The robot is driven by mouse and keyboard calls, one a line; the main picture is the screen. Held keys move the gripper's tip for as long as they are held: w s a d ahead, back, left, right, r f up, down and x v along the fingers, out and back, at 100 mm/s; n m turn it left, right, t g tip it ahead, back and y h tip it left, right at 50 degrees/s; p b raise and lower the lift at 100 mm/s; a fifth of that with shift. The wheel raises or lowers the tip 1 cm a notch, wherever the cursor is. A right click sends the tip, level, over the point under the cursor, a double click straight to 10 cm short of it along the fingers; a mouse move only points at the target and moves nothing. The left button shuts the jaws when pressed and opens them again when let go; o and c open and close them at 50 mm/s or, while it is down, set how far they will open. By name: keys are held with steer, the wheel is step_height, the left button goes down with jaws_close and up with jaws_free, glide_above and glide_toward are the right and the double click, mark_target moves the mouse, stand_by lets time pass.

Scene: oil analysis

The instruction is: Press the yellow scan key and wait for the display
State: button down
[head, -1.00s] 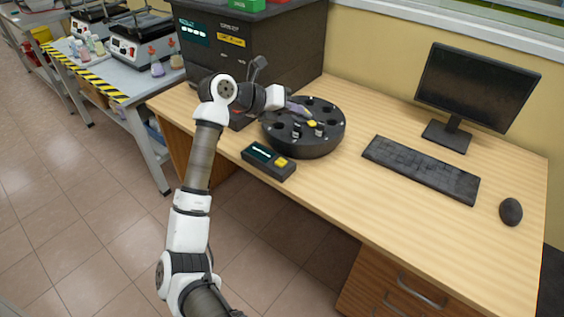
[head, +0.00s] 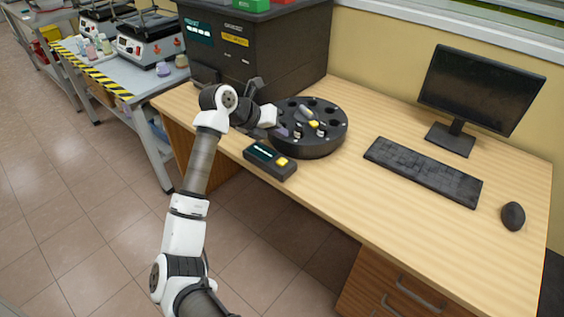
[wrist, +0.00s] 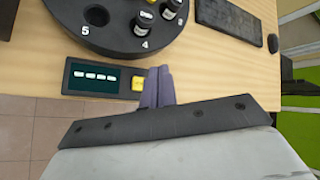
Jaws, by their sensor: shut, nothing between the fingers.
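The yellow scan key (head: 281,161) sits at the right end of a small black scanner box (head: 262,164) near the desk's front edge. Beside the key is a lit display (head: 262,152) with light marks too small to read; in the wrist view the display (wrist: 95,76) shows several white blocks. My gripper (head: 281,132) is shut and empty, left of the carousel and just behind the box in the head view. In the wrist view its fingertips (wrist: 159,70) lie just right of the yellow key (wrist: 138,84). I cannot tell their height above the desk.
A round black carousel (head: 308,146) with numbered holes and a few vials stands right behind the box. A large dark analyzer (head: 255,55) is at the back. A keyboard (head: 423,172), monitor (head: 481,85) and mouse (head: 512,216) are at the right. The desk front right is clear.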

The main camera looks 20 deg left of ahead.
mark_target(279, 163)
step_height(279, 163, down, 8)
steer(key=b, duration=0.4)
steer(key=shift+r, duration=0.25)
steer(key=shift+f, duration=0.1)
stand_by(1.5)
steer(key=shift+f+b, duration=0.3)
steer(key=shift+b, duration=0.1)
steer(key=shift+f+b, duration=0.45)
steer(key=shift+f, duration=0.1)
stand_by(0.6)
steer(key=shift+r, duration=0.1)
steer(key=shift+r+p, duration=0.45)
steer(key=shift+r, duration=0.4)
steer(key=shift+r+p, duration=1.3)
steer(key=shift+r, duration=1.25)
